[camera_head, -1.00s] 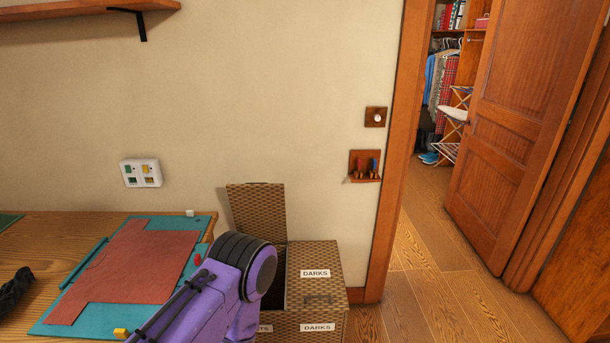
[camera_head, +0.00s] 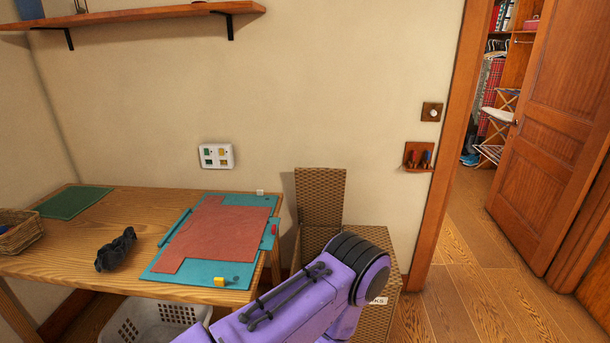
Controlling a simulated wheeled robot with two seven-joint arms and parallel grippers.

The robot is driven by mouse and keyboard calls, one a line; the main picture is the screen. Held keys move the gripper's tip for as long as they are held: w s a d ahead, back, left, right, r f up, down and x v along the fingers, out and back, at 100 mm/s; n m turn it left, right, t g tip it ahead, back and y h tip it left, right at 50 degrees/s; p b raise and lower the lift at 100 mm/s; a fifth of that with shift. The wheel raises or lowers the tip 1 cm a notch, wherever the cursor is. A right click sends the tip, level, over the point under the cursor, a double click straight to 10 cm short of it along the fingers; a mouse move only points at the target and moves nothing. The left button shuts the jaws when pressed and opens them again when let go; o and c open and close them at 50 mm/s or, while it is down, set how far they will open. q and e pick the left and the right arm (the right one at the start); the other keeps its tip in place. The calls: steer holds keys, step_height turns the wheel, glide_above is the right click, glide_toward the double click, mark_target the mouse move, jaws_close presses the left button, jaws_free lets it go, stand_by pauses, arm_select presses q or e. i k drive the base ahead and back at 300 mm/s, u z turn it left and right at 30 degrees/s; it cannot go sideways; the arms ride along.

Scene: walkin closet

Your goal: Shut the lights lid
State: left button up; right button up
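The woven two-part hamper (camera_head: 312,242) stands on the floor against the wall, right of the table. Its left lid (camera_head: 321,196) stands upright, open, leaning near the wall. The right part carries a white label, of which only the end letters (camera_head: 378,301) show. My purple arm crosses in front and hides most of the hamper's front, its left opening and most of the right lid. The label of the left part is hidden now. Neither of my grippers is in view.
A wooden table (camera_head: 120,270) on the left holds a teal mat (camera_head: 240,272) with red sheet, a dark crumpled item (camera_head: 116,249) and a wicker basket (camera_head: 20,232). A white laundry basket (camera_head: 155,322) is below. A doorway and open door (camera_head: 550,140) are right; floor there is clear.

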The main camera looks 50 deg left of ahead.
mark_target(320, 192)
steer(key=k, duration=0.25)
steer(key=u, duration=1)
